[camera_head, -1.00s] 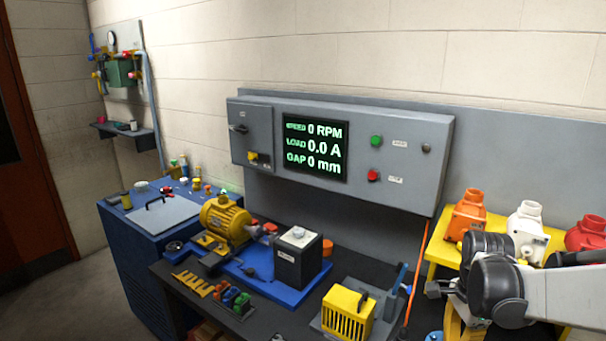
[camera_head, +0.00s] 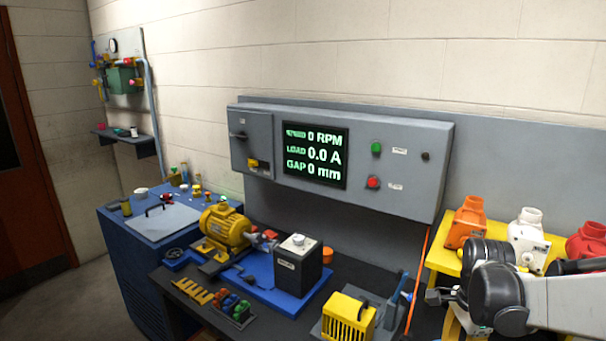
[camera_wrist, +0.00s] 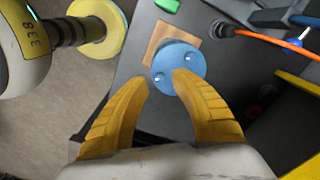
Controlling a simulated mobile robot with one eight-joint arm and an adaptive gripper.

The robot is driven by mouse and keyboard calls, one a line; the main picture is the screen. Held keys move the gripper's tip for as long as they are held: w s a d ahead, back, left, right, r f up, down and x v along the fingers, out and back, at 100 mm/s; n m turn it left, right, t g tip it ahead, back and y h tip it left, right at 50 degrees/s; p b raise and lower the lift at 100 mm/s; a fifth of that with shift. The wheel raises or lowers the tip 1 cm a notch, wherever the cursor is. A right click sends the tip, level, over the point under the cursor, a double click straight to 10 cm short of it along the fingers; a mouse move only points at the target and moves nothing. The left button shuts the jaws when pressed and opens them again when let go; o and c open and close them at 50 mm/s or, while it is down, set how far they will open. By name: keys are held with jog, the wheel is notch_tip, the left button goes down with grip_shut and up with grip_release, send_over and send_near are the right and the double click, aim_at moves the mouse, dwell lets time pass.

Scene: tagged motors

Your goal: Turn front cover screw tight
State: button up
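In the wrist view a round blue cover (camera_wrist: 179,68) lies on an orange-brown block on the dark bench top. Two small metallic screw heads show on it, one screw (camera_wrist: 187,58) at its upper right and one screw (camera_wrist: 158,77) at its lower left. I cannot tell from these frames whether either screw is tight. My gripper (camera_wrist: 160,82) has two yellow ribbed fingers, spread apart with nothing between them. The right fingertip overlaps the cover's lower edge in the picture; contact cannot be told. The left fingertip is left of the cover. In the head view the gripper fingers do not show.
A yellow motor (camera_head: 225,228), a grey box (camera_head: 298,267) and a yellow slotted box (camera_head: 349,315) stand on the bench. Orange (camera_head: 466,222), white (camera_head: 527,240) and red (camera_head: 588,242) motors stand on a yellow stand at right. An orange cable (camera_wrist: 275,40) crosses near the cover.

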jog(key=shift+r+p, duration=2.55)
jog(key=shift+r, duration=1)
jog(key=shift+f, duration=0.1)
jog(key=shift+s+a+b, duration=0.1)
jog(key=shift+a+b, duration=0.15)
jog(key=shift+b, duration=0.15)
jog(key=s+a+f+n+t+b, duration=0.3)
jog(key=s+a+n+b, duration=0.2)
jog(key=n, duration=0.4)
jog(key=s+a+f+n+t+b, duration=0.3)
jog(key=s+a+n+t+b, duration=0.1)
jog(key=a+n+b, duration=0.4)
jog(key=shift+s+f+n+b, duration=0.4)
jog(key=shift+s+b, duration=0.3)
jog(key=shift+s, duration=0.1)
